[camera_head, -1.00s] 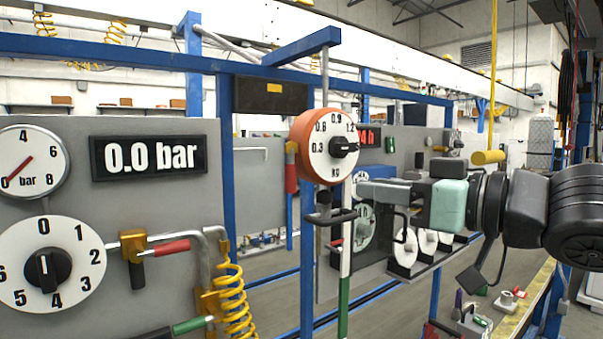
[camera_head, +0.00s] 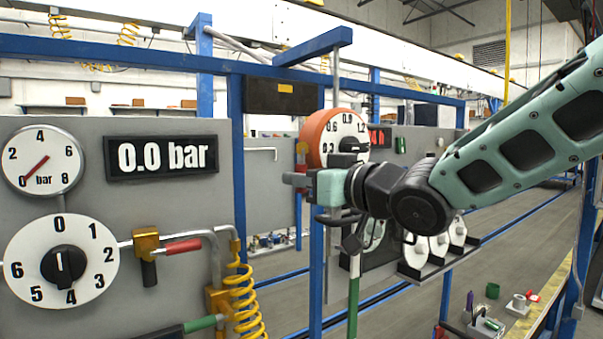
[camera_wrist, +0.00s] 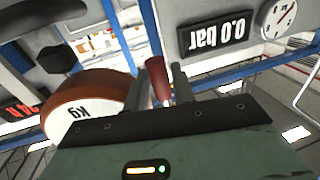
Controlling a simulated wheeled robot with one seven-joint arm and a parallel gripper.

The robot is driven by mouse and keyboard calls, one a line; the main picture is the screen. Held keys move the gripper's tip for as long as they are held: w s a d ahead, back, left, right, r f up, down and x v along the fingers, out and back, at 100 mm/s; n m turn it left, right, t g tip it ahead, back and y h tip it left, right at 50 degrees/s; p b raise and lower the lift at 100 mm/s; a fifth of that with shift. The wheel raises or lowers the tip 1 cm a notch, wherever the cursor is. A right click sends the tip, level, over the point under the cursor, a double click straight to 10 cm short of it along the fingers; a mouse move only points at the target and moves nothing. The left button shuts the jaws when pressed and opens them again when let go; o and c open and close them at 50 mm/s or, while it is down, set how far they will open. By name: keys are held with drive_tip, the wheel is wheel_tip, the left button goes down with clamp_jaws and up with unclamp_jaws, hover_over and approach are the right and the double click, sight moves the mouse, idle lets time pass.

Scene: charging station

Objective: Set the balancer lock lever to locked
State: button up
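The balancer (camera_head: 318,138) is an orange drum with a white kg dial, hanging from the blue frame; it also shows upside down in the wrist view (camera_wrist: 75,112). Beside its left side is a lever with an orange-brown pivot and a red handle (camera_wrist: 157,78), which I take as the lock lever. The handle hangs down, and its lower part is partly hidden by my gripper in the head view. My gripper (camera_head: 294,182) is at the handle's height. In the wrist view the handle shows between the two grey fingers, which look apart; contact is unclear.
A grey panel on the left carries a 0.0 bar display (camera_head: 162,156), a pressure gauge (camera_head: 42,161), a numbered dial (camera_head: 62,258) and a red-handled valve (camera_head: 183,246). A yellow coiled hose (camera_head: 242,300) hangs beside it. A blue post (camera_head: 236,170) stands left of the gripper.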

drive_tip(key=shift+w+a, duration=0.25)
clamp_jaws()
